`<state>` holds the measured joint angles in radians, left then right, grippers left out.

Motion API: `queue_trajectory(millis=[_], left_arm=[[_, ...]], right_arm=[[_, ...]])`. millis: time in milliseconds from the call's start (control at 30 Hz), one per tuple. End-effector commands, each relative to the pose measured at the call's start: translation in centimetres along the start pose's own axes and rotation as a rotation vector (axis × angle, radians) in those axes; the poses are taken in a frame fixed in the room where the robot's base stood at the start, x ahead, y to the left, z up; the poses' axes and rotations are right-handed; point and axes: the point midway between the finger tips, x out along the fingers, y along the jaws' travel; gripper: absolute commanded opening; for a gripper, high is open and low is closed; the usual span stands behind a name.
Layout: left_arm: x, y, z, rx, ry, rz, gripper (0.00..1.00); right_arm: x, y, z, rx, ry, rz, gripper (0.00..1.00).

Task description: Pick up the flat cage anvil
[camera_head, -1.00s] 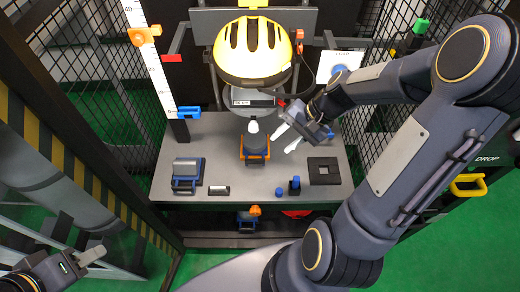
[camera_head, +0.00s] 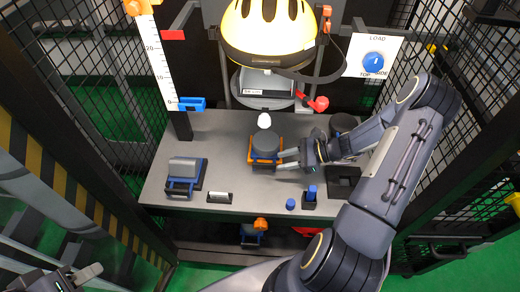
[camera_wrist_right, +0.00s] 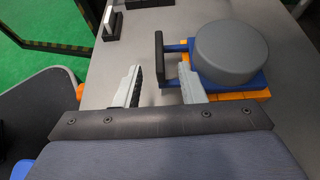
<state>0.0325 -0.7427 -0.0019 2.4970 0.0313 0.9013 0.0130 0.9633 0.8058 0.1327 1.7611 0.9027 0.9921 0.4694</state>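The flat-topped anvil, a dark grey round block (camera_head: 264,143) on a blue plate, sits over an orange base near the middle of the bench. In the right wrist view it (camera_wrist_right: 235,54) is at upper right, with a black-ended blue handle (camera_wrist_right: 159,60) pointing left. My right gripper (camera_wrist_right: 160,88) is open there, one finger on each side of the handle in the picture; contact is not visible. In the head view my right gripper (camera_head: 285,160) is just right of the anvil. My left gripper (camera_head: 85,273) is at the lower left, away from the bench; its opening is unclear.
A second grey block with a blue handle (camera_head: 184,178) stands at the bench's left. A small labelled block (camera_head: 219,197), a blue knob (camera_head: 290,204) and a blue peg (camera_head: 310,193) are at the front. A yellow helmet (camera_head: 268,30) hangs above; mesh walls flank the bench.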

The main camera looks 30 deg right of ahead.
Motion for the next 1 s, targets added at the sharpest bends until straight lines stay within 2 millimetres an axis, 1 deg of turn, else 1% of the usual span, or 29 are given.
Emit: queue_trajectory(millis=[33, 267, 500, 600, 700, 867, 900, 1000], left_arm=[[0.2, -0.1, 0.1, 0.000, 0.001, 0.000, 0.36], [0.3, -0.2, 0.1, 0.000, 0.001, 0.000, 0.36], [0.8, -0.4, 0.4, 0.000, 0.001, 0.000, 0.36], [0.9, -0.4, 0.5, 0.000, 0.001, 0.000, 0.36], [0.9, -0.4, 0.5, 0.000, 0.001, 0.000, 0.36], [0.9, -0.4, 0.5, 0.000, 0.001, 0.000, 0.36], [0.9, -0.4, 0.5, 0.000, 0.001, 0.000, 0.36], [0.9, -0.4, 0.5, 0.000, 0.001, 0.000, 0.36]], right_arm=[[0.4, 0.0, -0.2, 0.010, -0.007, -0.002, 0.36], [2.9, 0.0, -0.1, 0.011, -0.007, -0.001, 0.36], [6.5, 0.1, 0.1, 0.010, -0.007, 0.001, 0.36], [7.4, 0.1, 0.1, 0.009, -0.007, -0.001, 0.36], [7.8, 0.0, 0.1, 0.009, -0.005, -0.002, 0.36], [7.7, 0.0, 0.1, 0.008, -0.004, -0.002, 0.36], [7.7, 0.0, 0.1, 0.008, -0.004, -0.002, 0.34], [7.7, 0.0, 0.1, 0.008, -0.004, -0.002, 0.21]])
